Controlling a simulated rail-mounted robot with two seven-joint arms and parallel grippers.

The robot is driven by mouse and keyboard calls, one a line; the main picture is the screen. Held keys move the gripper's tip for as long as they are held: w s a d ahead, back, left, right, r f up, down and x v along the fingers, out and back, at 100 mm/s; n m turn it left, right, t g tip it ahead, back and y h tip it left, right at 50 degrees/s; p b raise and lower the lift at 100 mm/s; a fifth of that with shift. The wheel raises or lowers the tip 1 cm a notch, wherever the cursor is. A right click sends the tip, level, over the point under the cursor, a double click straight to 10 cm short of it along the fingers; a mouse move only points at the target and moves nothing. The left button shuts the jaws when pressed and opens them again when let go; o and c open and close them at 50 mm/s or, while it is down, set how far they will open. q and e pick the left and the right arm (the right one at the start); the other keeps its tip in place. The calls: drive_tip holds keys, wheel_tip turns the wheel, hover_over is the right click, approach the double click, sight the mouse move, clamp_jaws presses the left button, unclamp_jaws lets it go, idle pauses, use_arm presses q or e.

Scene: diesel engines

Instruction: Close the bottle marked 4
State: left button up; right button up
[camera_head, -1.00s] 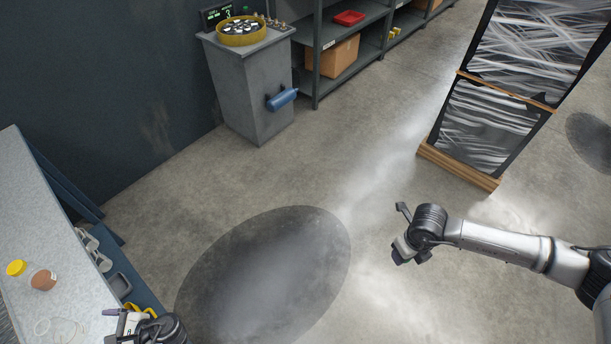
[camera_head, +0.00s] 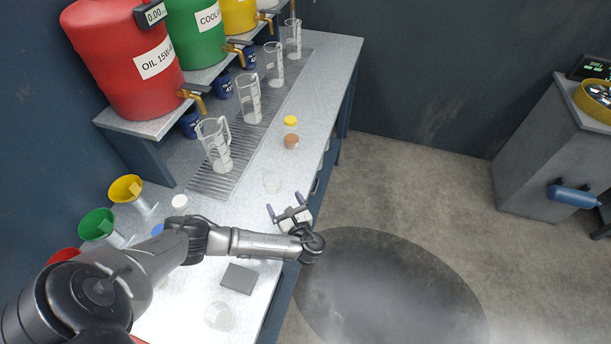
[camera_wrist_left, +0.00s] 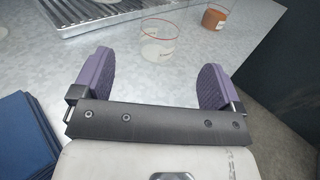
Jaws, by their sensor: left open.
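No number 4 can be read on any container, so I cannot tell which bottle is marked 4. A small yellow-topped bottle (camera_head: 290,122) stands on the bench beside a reddish-brown container (camera_head: 291,142), which also shows in the left wrist view (camera_wrist_left: 214,18). A clear glass container (camera_head: 271,181) stands nearer, also in the wrist view (camera_wrist_left: 158,48). A white-topped bottle (camera_head: 180,202) stands further left. My left gripper (camera_head: 285,203) is open and empty over the bench's right edge, its purple fingers apart in the wrist view (camera_wrist_left: 155,70). My right gripper is out of view.
The grey bench (camera_head: 310,100) holds clear jugs (camera_head: 250,98) on a drip grate (camera_head: 225,160). Red, green and yellow drums with taps stand on a shelf behind. Yellow (camera_head: 126,188) and green (camera_head: 97,224) funnels are at left. A dark flat block (camera_head: 239,278) and another glass (camera_head: 219,316) lie nearer.

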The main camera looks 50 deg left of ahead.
sight(275, 183)
use_arm(q)
drive_tip(key=x, duration=0.6)
drive_tip(key=shift+a, duration=0.2)
drive_tip(key=shift+w+a, duration=0.1)
drive_tip(key=shift+b+x, duration=0.55)
drive_tip(key=shift+x, duration=1.95)
drive_tip(key=shift+w, duration=0.1)
drive_tip(key=c, duration=1)
